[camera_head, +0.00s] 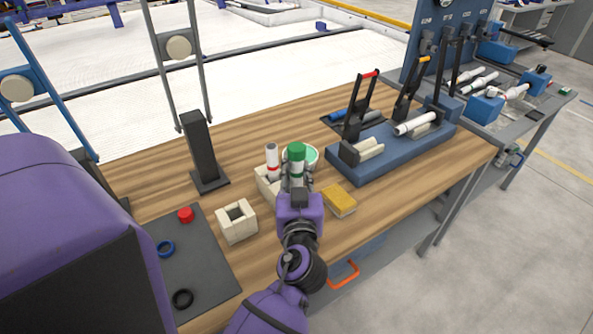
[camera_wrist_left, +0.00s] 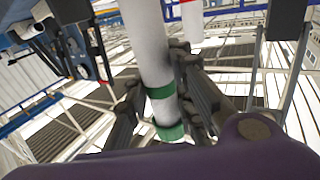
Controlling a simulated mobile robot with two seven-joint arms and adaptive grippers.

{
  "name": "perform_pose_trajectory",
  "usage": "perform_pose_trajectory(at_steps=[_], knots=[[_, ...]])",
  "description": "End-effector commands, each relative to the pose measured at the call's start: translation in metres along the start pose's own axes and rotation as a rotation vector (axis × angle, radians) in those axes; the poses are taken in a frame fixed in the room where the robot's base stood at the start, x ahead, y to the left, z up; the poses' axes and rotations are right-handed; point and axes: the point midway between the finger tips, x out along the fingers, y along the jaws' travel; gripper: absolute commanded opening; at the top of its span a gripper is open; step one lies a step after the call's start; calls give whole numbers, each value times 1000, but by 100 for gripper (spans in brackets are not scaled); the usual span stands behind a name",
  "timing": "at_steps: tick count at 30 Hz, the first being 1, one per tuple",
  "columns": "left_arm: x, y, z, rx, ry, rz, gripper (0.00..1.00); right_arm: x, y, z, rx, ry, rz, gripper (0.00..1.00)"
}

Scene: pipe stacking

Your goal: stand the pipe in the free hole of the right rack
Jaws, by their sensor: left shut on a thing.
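The white pipe with a green top (camera_head: 296,152) is upright in my left gripper (camera_head: 296,184), which is shut on it. In the left wrist view the pipe (camera_wrist_left: 150,45) with its green bands runs between the fingers (camera_wrist_left: 163,102). A pale rack (camera_head: 264,186) is just behind and left of the gripper. A white pipe with a red band (camera_head: 272,160) stands in it, and part of this pipe (camera_wrist_left: 191,20) shows in the wrist view. The held pipe's lower end and the rack's right part are hidden by my gripper. Another pale rack (camera_head: 237,231) with an empty dark hole is nearer left.
A yellow sponge-like block (camera_head: 340,202) lies right of the gripper. A round white-and-green container (camera_head: 312,156) is behind it. A black post (camera_head: 201,148) stands at back left. A blue clamp fixture (camera_head: 390,152) fills the right. A dark mat (camera_head: 205,268) holds small rings.

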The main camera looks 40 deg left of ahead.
Motion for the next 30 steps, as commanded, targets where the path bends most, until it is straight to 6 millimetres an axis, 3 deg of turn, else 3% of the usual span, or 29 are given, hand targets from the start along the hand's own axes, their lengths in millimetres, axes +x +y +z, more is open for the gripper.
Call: perform_pose_trajectory(at_steps=[5,30], knots=[[0,0,0,0,1,0,0,0,1,-4,-4,9,1,40],[0,0,25,1,-1,0,0,15,-1,13,-9,-8,-1,40]])
